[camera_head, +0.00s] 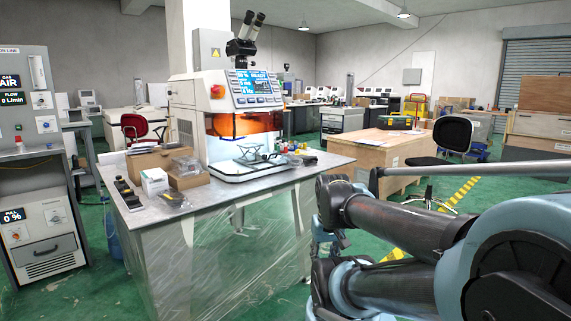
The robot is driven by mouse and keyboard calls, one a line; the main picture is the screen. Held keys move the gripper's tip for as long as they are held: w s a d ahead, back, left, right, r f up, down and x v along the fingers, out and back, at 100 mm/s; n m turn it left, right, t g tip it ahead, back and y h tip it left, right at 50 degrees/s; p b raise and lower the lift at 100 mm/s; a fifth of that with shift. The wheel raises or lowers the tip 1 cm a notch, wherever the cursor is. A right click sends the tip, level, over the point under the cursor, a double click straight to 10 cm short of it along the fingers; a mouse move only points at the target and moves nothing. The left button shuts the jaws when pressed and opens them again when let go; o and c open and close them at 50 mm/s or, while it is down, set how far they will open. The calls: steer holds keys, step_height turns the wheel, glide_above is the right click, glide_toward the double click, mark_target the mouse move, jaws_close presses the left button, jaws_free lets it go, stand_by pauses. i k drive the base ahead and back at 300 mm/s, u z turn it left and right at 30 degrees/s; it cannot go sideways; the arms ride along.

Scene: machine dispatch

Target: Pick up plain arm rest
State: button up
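I cannot pick out the plain arm rest with certainty. Small black blocks (127,194) lie in a row at the front left edge of the metal-topped table (222,193); at this size I cannot tell whether one is the arm rest. A white machine (190,105) with a microscope head, a blue-lit panel and an orange window stands on the table. My arm fills the lower right, in front of the table's right side. My gripper does not show clearly in this view.
Cardboard boxes (189,181), a small white box (154,181) and a clear bag (173,201) crowd the table's left part. A control cabinet (40,215) stands at left. A wooden bench (376,146) and a black chair (453,136) stand behind my arm. Green floor lies between cabinet and table.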

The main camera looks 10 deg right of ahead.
mark_target(291, 161)
steer(key=u, duration=0.05)
steer(key=i, duration=1)
steer(key=z, duration=0.05)
